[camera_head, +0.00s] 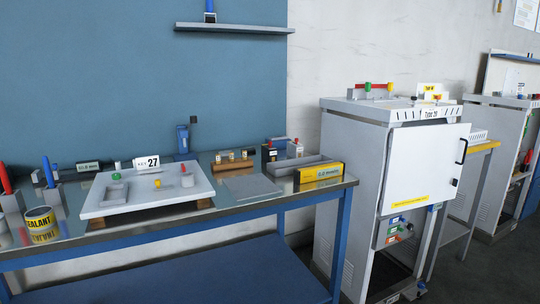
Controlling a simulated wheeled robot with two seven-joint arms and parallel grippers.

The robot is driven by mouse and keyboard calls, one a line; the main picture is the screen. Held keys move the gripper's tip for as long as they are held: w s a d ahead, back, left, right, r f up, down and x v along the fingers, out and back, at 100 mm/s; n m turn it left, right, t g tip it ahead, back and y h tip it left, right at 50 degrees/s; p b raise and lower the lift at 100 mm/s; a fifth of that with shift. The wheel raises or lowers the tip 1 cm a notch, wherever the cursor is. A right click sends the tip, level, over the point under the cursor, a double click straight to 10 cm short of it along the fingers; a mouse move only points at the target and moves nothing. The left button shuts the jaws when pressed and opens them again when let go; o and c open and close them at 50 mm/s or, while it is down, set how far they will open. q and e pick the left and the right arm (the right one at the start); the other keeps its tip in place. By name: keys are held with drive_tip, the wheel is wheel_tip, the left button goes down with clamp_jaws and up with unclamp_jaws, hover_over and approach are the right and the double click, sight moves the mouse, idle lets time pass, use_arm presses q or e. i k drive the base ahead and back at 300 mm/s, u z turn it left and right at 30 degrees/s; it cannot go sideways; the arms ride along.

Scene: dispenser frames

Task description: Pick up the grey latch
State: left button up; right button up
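A white board (135,206) lies on the workbench, raised on brown supports. On its left part is a flat grey piece with a green piece (116,177) at its far end. A small yellow piece (157,183) stands near the middle. Neither of my grippers is in view.
A yellow sealant can (41,224) and red and blue tools stand at the bench's left. A "27" sign (147,162) is behind the board. A grey tray (297,166) and yellow box (320,173) are at the right. A white cabinet (353,180) stands beyond the bench.

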sight(295, 151)
drive_tip(key=z, duration=0.95)
drive_tip(key=k, duration=1.25)
drive_tip(key=z, duration=0.95)
drive_tip(key=i, duration=1.35)
drive_tip(key=u, duration=0.85)
drive_tip(key=i, duration=1.65)
drive_tip(key=u, duration=1.2)
